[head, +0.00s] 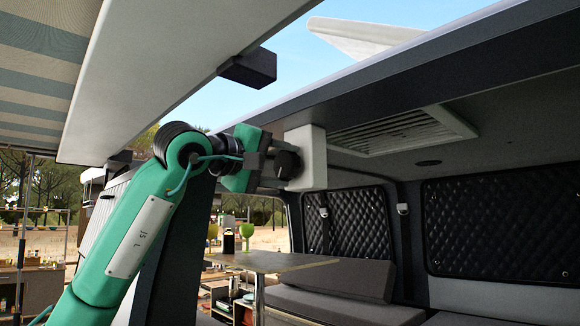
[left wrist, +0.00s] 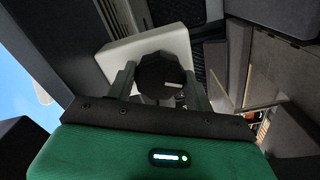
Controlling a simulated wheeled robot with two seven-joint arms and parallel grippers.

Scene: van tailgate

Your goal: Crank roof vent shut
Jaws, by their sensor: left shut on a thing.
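The roof vent (head: 400,132) is a slatted pale panel in the van ceiling. Above the roof, its white lid (head: 365,36) stands tilted up against the sky. A pale box (head: 312,157) hangs by the roof edge and carries a round black crank knob (head: 288,164). My left gripper (head: 283,164) is at the knob. In the left wrist view, the fingers of my left gripper (left wrist: 162,85) lie on both sides of the black knob (left wrist: 161,74), shut on it, with the pale box (left wrist: 120,52) behind. My right gripper is not in view.
The van roof edge (head: 400,60) runs above the gripper. Below are a table (head: 275,262) with small items and a grey cushioned bench (head: 330,300).

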